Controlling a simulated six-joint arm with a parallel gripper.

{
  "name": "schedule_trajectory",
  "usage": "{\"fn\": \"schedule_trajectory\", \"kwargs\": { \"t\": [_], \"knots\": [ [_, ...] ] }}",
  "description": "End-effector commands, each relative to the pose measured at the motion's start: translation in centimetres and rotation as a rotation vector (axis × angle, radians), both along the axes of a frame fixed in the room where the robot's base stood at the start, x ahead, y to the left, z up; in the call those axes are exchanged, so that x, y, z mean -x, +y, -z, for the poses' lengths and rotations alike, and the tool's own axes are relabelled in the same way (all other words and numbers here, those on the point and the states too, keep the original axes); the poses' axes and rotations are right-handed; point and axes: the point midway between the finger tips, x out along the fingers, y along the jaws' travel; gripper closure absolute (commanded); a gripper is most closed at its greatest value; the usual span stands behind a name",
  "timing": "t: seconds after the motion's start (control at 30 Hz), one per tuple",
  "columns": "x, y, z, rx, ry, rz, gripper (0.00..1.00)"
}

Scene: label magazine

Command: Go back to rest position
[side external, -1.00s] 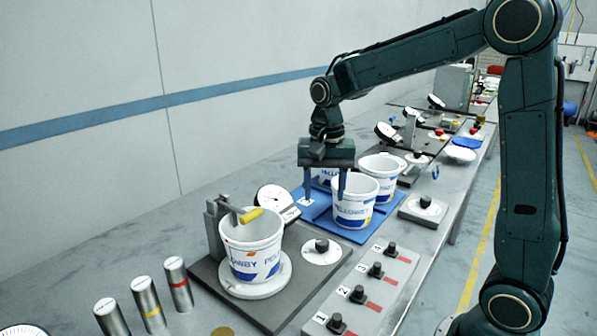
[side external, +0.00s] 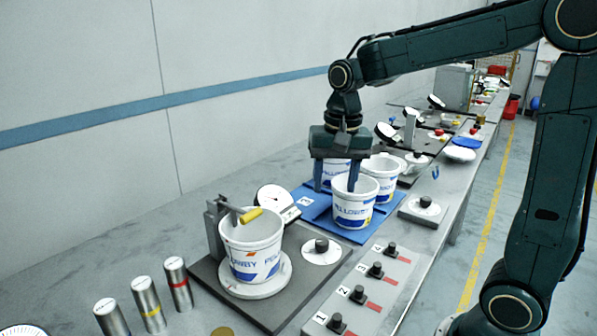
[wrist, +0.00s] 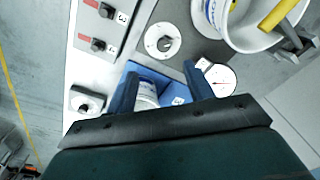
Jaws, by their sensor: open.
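My gripper (side external: 335,178) is open and empty, fingers pointing down over the blue tray (side external: 318,212). In the side view one finger overlaps the near white tub (side external: 352,208) with blue lettering; I cannot tell if they touch. In the wrist view the two fingers (wrist: 166,92) are spread wide, with part of a white tub (wrist: 146,94) between or below them. Two more white tubs stand on the tray, one behind my gripper (side external: 334,170) and partly hidden, one at the right (side external: 382,176).
Metal cylinders (side external: 178,284) stand at the front left. A panel with numbered knobs (side external: 375,270) lies at the front right. Dial gauges stand along the bench. The space above the bench front is free.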

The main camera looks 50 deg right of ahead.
Motion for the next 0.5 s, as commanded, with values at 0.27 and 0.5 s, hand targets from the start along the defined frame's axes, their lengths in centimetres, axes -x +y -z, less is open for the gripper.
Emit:
{"fn": "schedule_trajectory", "kwargs": {
  "t": [0.27, 0.5],
  "knots": [
    [4.8, 1.6, -2.3, 0.039, -0.114, -0.224, 0.48],
    [8.9, 2.7, -3.0, 0.086, -0.205, -0.414, 0.48]
  ]
}}
